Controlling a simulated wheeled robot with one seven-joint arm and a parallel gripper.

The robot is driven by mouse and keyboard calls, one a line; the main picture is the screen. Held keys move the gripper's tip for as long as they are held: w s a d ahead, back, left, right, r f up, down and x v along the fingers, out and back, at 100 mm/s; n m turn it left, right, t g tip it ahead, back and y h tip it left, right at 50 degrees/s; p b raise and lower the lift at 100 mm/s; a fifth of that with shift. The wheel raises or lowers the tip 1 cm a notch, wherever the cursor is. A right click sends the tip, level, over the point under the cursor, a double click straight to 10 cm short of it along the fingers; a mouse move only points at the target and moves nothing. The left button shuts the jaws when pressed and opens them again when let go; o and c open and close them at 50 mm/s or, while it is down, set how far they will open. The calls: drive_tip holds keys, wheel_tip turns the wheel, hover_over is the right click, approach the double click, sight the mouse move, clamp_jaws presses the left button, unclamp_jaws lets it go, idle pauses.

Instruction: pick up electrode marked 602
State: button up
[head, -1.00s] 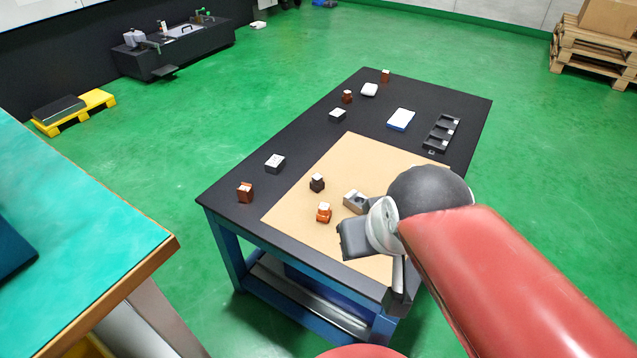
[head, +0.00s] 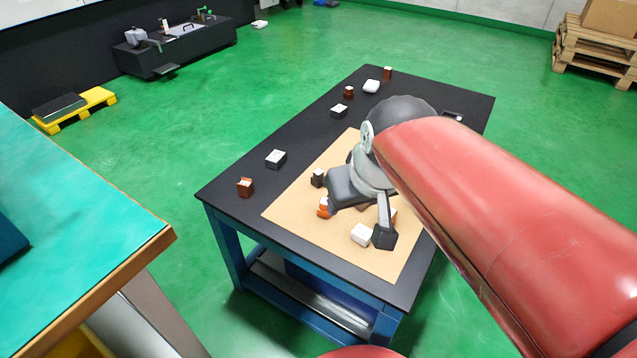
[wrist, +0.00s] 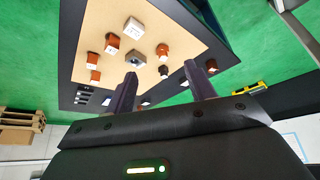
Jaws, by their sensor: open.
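No marking is legible, so I cannot tell which electrode is 602. On the beige mat (head: 285,212), a dark electrode (head: 317,178) and an orange one (head: 324,209) stand left of my gripper; a white-topped block (head: 361,234) is in front. My gripper (wrist: 160,88) is open and empty above the mat, and its arm hides part of it in the head view. The wrist view shows a white-topped electrode (wrist: 134,28), orange electrodes (wrist: 112,43) (wrist: 92,61), a round orange one (wrist: 162,50), a dark one (wrist: 164,72) and a grey block (wrist: 134,58).
On the black table (head: 225,185) stand a copper piece (head: 245,187), grey white-topped blocks (head: 275,159) (head: 339,111), a white item (head: 371,87) and copper pieces (head: 348,92) (head: 387,72). A teal-topped bench (head: 80,215) is at the left. Green floor between is clear.

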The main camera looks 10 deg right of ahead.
drive_tip(key=w+f+n+b, duration=0.1)
drive_tip(key=w+f+b, duration=0.15)
drive_tip(key=w, duration=0.55)
drive_tip(key=w+f+n+b, duration=0.1)
drive_tip(key=w+f+b, duration=0.15)
drive_tip(key=w, duration=0.65)
drive_tip(key=n+g+y+b, duration=0.1)
drive_tip(key=y, duration=0.1)
hover_over(319, 172)
drive_tip(key=s, duration=0.3)
wheel_tip(319, 172, down, 6)
drive_tip(key=shift+w+d+f, duration=0.1)
drive_tip(key=shift+w+f, duration=0.3)
drive_tip(key=shift+f, duration=0.2)
drive_tip(key=shift+w+f, duration=0.35)
drive_tip(key=shift+f, duration=0.25)
drive_tip(key=shift+h, duration=0.3)
drive_tip(key=b+x, duration=0.1)
drive_tip(key=x, duration=0.4)
drive_tip(key=shift+d+f, duration=0.15)
drive_tip(key=shift+f, duration=0.15)
drive_tip(key=c, duration=1.1)
drive_tip(key=shift+r, duration=0.1)
